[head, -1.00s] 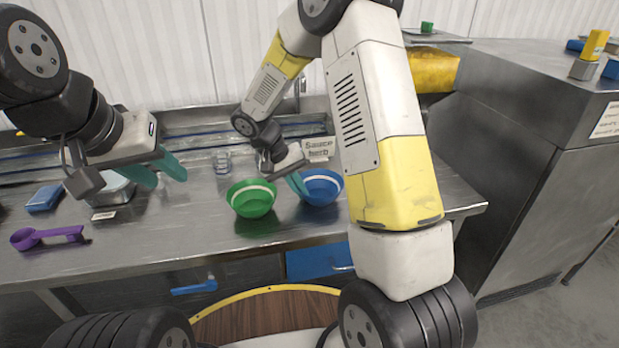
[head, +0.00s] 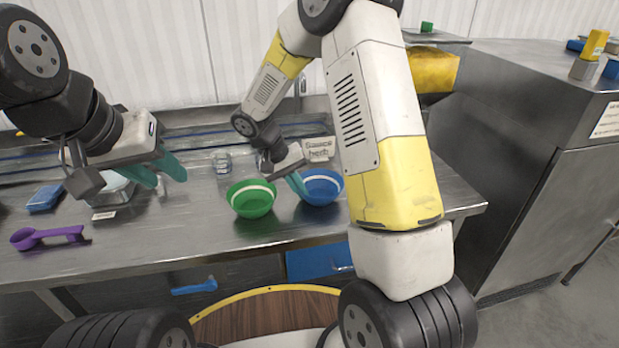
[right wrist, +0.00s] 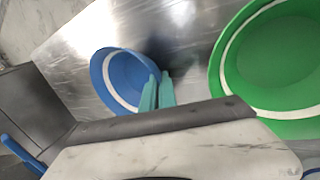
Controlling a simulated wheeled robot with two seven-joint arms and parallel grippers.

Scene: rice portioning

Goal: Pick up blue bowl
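The blue bowl (head: 322,190) with a white band stands upright on the steel counter, just right of the green bowl. It also shows in the right wrist view (right wrist: 118,80). My right gripper (head: 299,186) is at the blue bowl's left side. In the right wrist view its two teal fingers (right wrist: 157,88) are close together at the bowl's rim, one on either side of the wall. The bowl rests on the counter. My left gripper (head: 160,171) is open and empty above the left part of the counter.
The green bowl (head: 251,199) stands close beside the blue bowl; it is large in the right wrist view (right wrist: 275,60). A purple scoop (head: 46,236), a blue item (head: 44,198) and a clear container (head: 118,190) lie to the left. A glass (head: 222,164) and sign (head: 319,149) stand behind.

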